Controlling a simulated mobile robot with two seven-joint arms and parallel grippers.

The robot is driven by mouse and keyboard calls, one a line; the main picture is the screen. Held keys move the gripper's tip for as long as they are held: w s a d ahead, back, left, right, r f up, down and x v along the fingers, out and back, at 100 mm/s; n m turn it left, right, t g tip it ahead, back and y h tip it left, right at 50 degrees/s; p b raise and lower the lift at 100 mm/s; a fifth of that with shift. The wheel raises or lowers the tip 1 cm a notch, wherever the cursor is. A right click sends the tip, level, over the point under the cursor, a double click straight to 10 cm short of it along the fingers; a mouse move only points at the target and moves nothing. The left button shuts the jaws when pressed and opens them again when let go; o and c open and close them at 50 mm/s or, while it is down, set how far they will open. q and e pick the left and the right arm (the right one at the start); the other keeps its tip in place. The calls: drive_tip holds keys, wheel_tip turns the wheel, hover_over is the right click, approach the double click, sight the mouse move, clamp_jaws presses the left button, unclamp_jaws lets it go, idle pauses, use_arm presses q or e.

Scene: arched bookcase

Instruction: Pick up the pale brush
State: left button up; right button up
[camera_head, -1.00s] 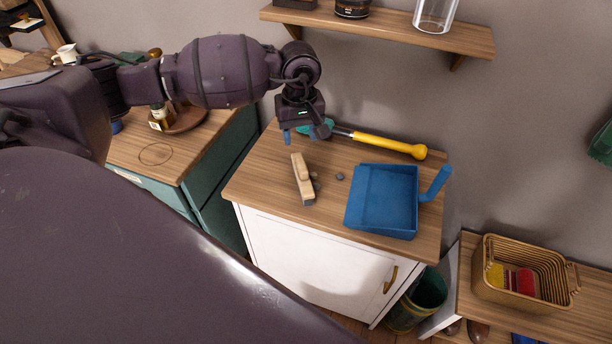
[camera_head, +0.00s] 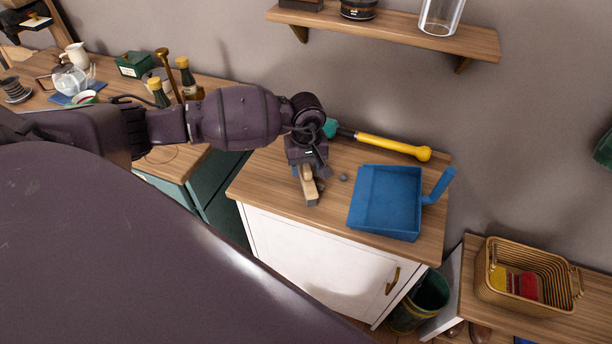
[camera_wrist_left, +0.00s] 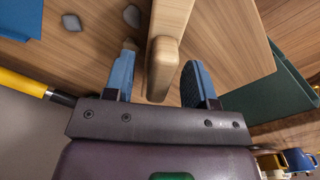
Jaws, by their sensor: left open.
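The pale brush (camera_head: 309,186) lies on the wooden top of the white cabinet (camera_head: 285,205), its near end showing below my gripper in the head view. My left gripper (camera_head: 308,177) is above the brush's far end and partly hides it. In the left wrist view, the brush's pale wooden handle (camera_wrist_left: 163,62) lies between the two blue fingers of the left gripper (camera_wrist_left: 160,80). The fingers are open, with a gap visible on the right side; on the left the finger is close to the handle. My right gripper is not in view.
A blue dustpan (camera_head: 385,203) lies right of the brush, with a small grey lump (camera_head: 343,178) between them. A yellow-handled tool (camera_head: 392,146) lies behind. A wall shelf (camera_head: 390,28) overhangs the back. A wicker basket (camera_head: 524,280) stands at lower right.

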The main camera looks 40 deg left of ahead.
use_arm(q)
drive_tip(key=shift+f, duration=0.15)
drive_tip(key=shift+c, duration=0.9)
clamp_jaws()
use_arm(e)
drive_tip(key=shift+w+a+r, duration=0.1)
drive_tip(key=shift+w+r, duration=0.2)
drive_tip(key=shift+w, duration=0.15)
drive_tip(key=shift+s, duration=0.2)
